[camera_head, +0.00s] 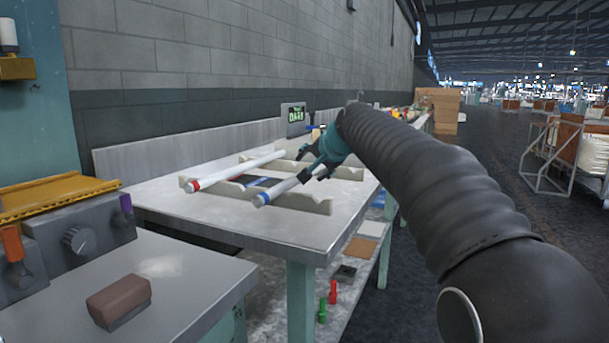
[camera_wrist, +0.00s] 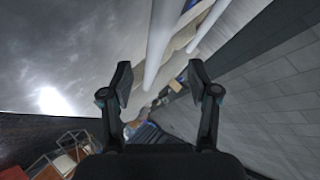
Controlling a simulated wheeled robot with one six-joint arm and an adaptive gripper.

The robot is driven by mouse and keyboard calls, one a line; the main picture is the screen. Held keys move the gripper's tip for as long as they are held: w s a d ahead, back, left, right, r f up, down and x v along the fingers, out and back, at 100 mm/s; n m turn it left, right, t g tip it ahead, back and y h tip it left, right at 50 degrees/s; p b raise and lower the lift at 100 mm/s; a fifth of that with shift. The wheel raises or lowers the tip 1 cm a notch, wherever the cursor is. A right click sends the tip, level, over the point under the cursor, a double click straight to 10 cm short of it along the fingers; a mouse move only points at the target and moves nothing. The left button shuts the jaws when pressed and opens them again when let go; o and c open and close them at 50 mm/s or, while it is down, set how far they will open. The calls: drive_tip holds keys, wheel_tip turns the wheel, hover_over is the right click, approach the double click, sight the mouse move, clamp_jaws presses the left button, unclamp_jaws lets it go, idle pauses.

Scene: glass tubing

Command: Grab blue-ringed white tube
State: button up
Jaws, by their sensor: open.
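The white tube with a blue ring (camera_head: 275,192) lies on notched cream rests on the grey workbench, its ringed end toward me. A second white tube with a red ring (camera_head: 215,177) lies roughly parallel to its left. My teal and black gripper (camera_head: 314,173) is at the far part of the blue-ringed tube; I cannot tell whether its fingers straddle the tube. In the wrist view my gripper (camera_wrist: 160,83) is open, fingers apart. A white tube (camera_wrist: 161,38) runs into the gap between them in the picture, with another white tube (camera_wrist: 207,25) to its right. No ring shows clearly there.
The cream rests (camera_head: 312,203) stand on the workbench (camera_head: 240,222). A small display (camera_head: 293,119) stands at the back by the block wall. A nearer bench holds a brown block (camera_head: 119,301) and a knobbed box (camera_head: 77,240).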

drive_tip(key=shift+d+p+x, duration=0.2)
drive_tip(key=shift+p+x, duration=0.1)
drive_tip(key=shift+x, duration=2.35)
drive_tip(key=shift+d+f, duration=0.1)
clamp_jaws()
